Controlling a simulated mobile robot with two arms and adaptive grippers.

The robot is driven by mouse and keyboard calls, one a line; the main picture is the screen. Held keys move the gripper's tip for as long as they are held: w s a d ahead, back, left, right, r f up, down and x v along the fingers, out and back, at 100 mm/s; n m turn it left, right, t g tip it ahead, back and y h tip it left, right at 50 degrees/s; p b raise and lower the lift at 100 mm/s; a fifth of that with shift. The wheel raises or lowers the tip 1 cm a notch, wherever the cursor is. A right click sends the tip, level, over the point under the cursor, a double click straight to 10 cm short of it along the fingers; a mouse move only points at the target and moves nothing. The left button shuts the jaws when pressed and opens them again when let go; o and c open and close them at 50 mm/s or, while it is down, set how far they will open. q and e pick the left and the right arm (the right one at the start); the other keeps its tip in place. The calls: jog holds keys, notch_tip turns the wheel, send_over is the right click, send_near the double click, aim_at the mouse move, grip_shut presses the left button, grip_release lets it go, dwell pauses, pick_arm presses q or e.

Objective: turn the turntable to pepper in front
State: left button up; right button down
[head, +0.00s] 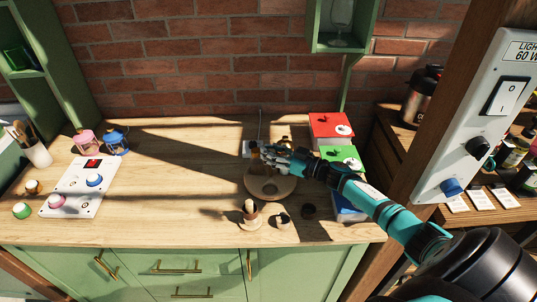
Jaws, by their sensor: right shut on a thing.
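The turntable (270,188) is a round wooden disc on the wooden counter, right of the middle. A brown upright item (255,153) stands at its back left; it is too small to tell whether it is the pepper. My right gripper (267,153) reaches in from the right over the back of the turntable. Its fingers are shut at the brown item and partly hide it. Another small dark item (284,142) shows just behind the gripper. The front of the disc is bare apart from a darker round patch. My left gripper is not in view.
Wooden cups (250,213) and a small dark-topped pot (281,220) stand just in front of the turntable. Red (331,128) and green (342,157) boxes are to its right. A white button panel (79,187) lies far left. The counter's left middle is clear.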

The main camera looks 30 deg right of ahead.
jog(key=shift+s+f+n+g+y+b, duration=0.15)
jog(key=shift+f+n+g+y+b, duration=0.35)
jog(key=shift+n+g+y+b, duration=0.25)
jog(key=shift+y, duration=0.25)
jog(key=c, duration=1.6)
grip_release()
jog(key=shift+d+r, duration=0.1)
jog(key=o, duration=0.6)
jog(key=shift+s+d+r, duration=0.2)
jog(key=shift+r, duration=0.05)
jog(key=shift+w+a+r, duration=0.15)
jog(key=shift+w, duration=0.05)
notch_tip(320, 180, up, 10)
jog(key=shift+s+f, duration=0.1)
jog(key=shift+s+f, duration=0.1)
jog(key=shift+f, duration=0.05)
